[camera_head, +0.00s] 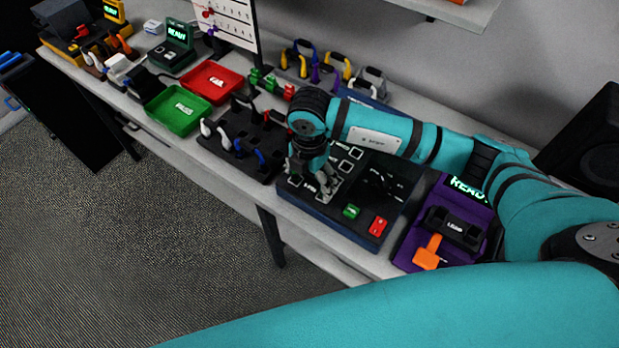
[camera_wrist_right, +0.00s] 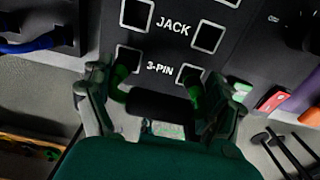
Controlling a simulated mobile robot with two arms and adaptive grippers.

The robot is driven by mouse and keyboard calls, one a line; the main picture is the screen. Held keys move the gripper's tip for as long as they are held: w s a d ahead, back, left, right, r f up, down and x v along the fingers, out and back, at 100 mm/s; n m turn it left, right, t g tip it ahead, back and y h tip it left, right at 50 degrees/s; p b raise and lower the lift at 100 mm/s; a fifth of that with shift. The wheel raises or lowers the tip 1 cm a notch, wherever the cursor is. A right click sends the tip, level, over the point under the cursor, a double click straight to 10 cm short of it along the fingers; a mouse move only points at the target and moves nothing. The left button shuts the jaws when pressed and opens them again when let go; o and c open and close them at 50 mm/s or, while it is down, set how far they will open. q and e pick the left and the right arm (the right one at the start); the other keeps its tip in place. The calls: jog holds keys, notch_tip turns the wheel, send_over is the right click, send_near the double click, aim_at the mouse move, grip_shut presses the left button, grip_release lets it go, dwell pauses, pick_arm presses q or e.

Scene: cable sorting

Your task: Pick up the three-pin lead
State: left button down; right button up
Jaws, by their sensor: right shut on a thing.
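The three-pin lead (camera_wrist_right: 160,105) has a black bar-shaped grip and green ends; it shows between the fingers in the right wrist view. My right gripper (camera_head: 318,182) is over the dark test panel (camera_head: 296,186), and in the wrist view its fingers (camera_wrist_right: 158,98) are closed on the lead. The green ends lie beside two white-outlined sockets labelled 3-PIN (camera_wrist_right: 161,68). I cannot tell whether the ends sit in the sockets or just above them. In the head view the lead is mostly hidden by the gripper. My left gripper is not in view.
A black rack with several leads (camera_head: 238,150) stands left of the panel. Green (camera_head: 178,124) and red (camera_head: 238,80) trays lie further left. A purple station with an orange lever (camera_head: 408,240) is on the right. Green (camera_head: 351,211) and red (camera_head: 378,226) buttons are on the panel.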

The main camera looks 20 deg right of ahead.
jog(key=shift+r, duration=0.15)
jog(key=shift+r+b, duration=0.5)
jog(key=shift+r, duration=0.05)
notch_tip(320, 180, up, 2)
jog(key=shift+s+r+b, duration=0.1)
jog(key=shift+b, duration=0.5)
jog(key=s+a+r, duration=0.1)
jog(key=s+r, duration=0.1)
jog(key=s, duration=0.6)
jog(key=s+a+r, duration=0.1)
jog(key=s+r, duration=0.1)
jog(key=s, duration=0.5)
jog(key=shift+s+a+r+b, duration=0.2)
jog(key=shift+s+r+b, duration=0.05)
jog(key=shift+s+b, duration=0.1)
